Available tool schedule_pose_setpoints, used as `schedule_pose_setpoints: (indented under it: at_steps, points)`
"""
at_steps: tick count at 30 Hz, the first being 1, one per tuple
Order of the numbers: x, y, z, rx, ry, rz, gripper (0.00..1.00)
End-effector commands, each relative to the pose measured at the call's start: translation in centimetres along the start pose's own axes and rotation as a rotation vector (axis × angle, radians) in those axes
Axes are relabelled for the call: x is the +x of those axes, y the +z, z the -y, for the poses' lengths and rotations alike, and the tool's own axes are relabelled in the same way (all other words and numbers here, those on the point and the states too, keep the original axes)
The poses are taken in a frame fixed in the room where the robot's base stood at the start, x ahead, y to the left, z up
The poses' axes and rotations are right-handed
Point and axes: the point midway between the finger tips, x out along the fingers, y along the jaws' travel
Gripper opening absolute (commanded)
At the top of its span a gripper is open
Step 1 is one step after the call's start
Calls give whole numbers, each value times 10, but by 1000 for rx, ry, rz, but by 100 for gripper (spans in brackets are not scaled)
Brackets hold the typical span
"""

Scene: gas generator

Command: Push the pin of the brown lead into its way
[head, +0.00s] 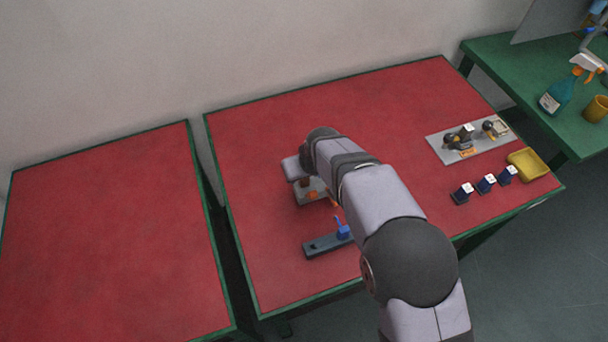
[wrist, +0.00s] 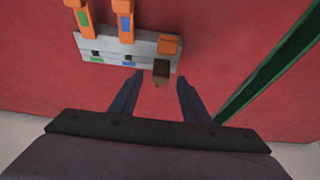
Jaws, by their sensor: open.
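A grey terminal block (wrist: 115,46) with orange levers lies near the top of the wrist view. Two levers, marked green and blue, extend away from the block; the third, at the right, looks short and close to it. A small brown piece (wrist: 160,70), which looks like the end of the brown lead, sits at the block's near edge by the right way. How far its pin is in cannot be told. My gripper (wrist: 160,82) is open, its fingers on either side of the brown piece with gaps. In the head view the block (head: 309,190) is partly hidden by my arm.
A dark rail (head: 322,246) with a blue part (head: 343,230) lies near the block. A grey plate with parts (head: 436,146), a yellow tray (head: 540,173) and three blue blocks (head: 486,184) stand at the right. The red table's left part is clear.

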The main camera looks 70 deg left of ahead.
Motion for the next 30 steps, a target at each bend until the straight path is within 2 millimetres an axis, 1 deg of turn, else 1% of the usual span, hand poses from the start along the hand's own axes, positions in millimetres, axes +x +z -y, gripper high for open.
schedule_pose_setpoints:
  at_steps: [9,15,20,30]
  points:
    - [-37,0,0,0,1,-2,43]
    - [-52,0,0,0,0,0,43]
    - [-56,1,0,0,0,0,43]
    - [-56,0,0,0,0,0,43]
